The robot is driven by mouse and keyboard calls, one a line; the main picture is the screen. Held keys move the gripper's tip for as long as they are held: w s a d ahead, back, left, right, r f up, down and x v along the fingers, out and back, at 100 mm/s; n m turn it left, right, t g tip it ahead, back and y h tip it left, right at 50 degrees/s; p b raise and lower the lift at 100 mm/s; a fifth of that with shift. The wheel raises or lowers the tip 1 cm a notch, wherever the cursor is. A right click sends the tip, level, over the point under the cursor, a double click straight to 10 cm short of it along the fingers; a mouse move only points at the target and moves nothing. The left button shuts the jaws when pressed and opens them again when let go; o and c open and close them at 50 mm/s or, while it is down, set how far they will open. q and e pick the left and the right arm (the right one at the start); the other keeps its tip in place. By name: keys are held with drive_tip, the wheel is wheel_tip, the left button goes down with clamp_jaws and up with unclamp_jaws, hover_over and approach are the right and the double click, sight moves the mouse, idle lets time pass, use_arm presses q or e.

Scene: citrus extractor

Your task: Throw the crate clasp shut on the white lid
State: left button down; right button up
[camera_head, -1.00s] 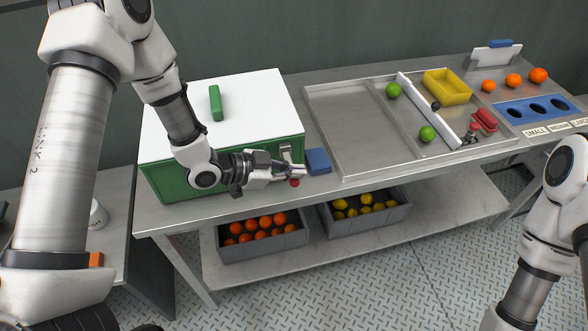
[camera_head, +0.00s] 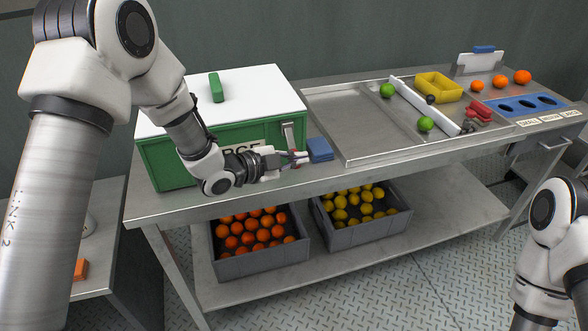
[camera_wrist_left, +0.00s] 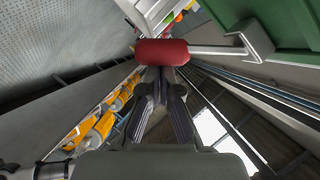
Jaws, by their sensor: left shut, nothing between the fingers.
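The green crate (camera_head: 168,165) with its white lid (camera_head: 262,86) stands at the left end of the bench, lid down. The metal clasp (camera_head: 288,134) is on its front near the right corner. In the left wrist view, the clasp's red grip (camera_wrist_left: 161,52) sits at the fingertips, with its metal rod running right to a bracket on the green wall. My left gripper (camera_head: 304,158) is shut with nothing between its fingers, its tips close against the grip. Whether they touch is unclear. The head view mostly hides the grip. My right gripper is out of view.
A blue block (camera_head: 320,149) lies just right of my left fingertips. A metal tray (camera_head: 340,117) with limes and a yellow bin (camera_head: 438,86) is to the right. Grey crates of oranges (camera_head: 259,263) and lemons (camera_head: 367,237) sit on the shelf below.

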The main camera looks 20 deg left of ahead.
use_arm(q)
drive_tip(key=f+m+t+b, duration=0.1)
drive_tip(key=b, duration=0.3)
drive_tip(key=w+a+f+m+t+b, duration=0.1)
drive_tip(key=m+b, duration=0.1)
drive_tip(key=b, duration=0.3)
drive_tip(key=w+f+m+t+b, duration=0.1)
drive_tip(key=f+m+b, duration=0.1)
drive_tip(key=b, duration=0.2)
drive_tip(key=shift+w+a+f, duration=0.1)
drive_tip(key=shift+w+a, duration=0.1)
drive_tip(key=shift+a, duration=0.1)
drive_tip(key=shift+w+a+m+b, duration=0.1)
drive_tip(key=shift+w+m+b, duration=0.05)
drive_tip(key=shift+m+b, duration=0.35)
drive_tip(key=shift+w+a+b, duration=0.15)
drive_tip(key=shift+w+b, duration=0.1)
drive_tip(key=shift+b, duration=0.45)
